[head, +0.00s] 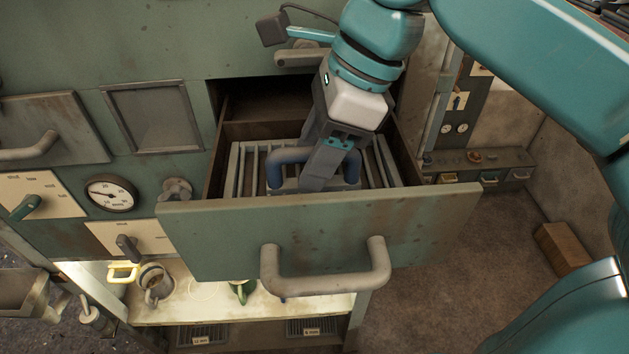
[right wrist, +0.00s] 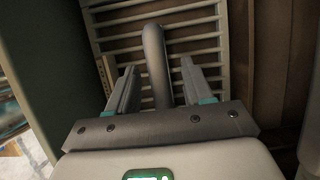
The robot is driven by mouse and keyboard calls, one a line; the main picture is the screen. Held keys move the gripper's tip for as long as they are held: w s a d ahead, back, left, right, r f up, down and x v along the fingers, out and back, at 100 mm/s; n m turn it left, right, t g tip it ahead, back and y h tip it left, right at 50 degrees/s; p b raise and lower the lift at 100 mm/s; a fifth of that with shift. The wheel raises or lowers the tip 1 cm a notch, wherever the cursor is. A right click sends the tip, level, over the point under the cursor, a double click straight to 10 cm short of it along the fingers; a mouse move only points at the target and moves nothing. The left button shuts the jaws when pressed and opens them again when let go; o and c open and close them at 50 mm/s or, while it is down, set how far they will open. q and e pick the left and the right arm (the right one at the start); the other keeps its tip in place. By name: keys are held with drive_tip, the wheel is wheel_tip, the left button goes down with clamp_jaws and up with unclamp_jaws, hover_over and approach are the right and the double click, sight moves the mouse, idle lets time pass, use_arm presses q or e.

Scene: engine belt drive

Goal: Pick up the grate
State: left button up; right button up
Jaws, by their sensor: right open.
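The grate (head: 236,170) is a pale slatted frame lying in the open drawer (head: 310,228). A blue arched handle (head: 274,172) stands up from its middle. The slats (right wrist: 195,45) and the handle (right wrist: 153,60) also show in the right wrist view. My right gripper (head: 318,178) points down into the drawer at the handle. In the right wrist view its open fingers (right wrist: 156,88) stand on either side of the handle bar, with gaps visible. Part of the handle and slats is hidden behind the gripper in the head view. My left gripper is not in view.
The drawer's front panel has a large grey pull handle (head: 325,285). Below is a lit shelf (head: 210,305) with mugs. A gauge (head: 110,194) and levers are on the left. Open floor (head: 440,290) lies to the right, with a brown box (head: 562,248).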

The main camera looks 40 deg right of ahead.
drive_tip(key=shift+s+d, duration=0.1)
drive_tip(key=shift+s, duration=0.15)
drive_tip(key=c, duration=0.4)
drive_tip(key=shift+w, duration=0.1)
drive_tip(key=c, duration=0.5)
drive_tip(key=shift+w+a, duration=0.2)
drive_tip(key=shift+w, duration=0.05)
clamp_jaws()
drive_tip(key=shift+s, duration=0.1)
drive_tip(key=shift+f, duration=0.1)
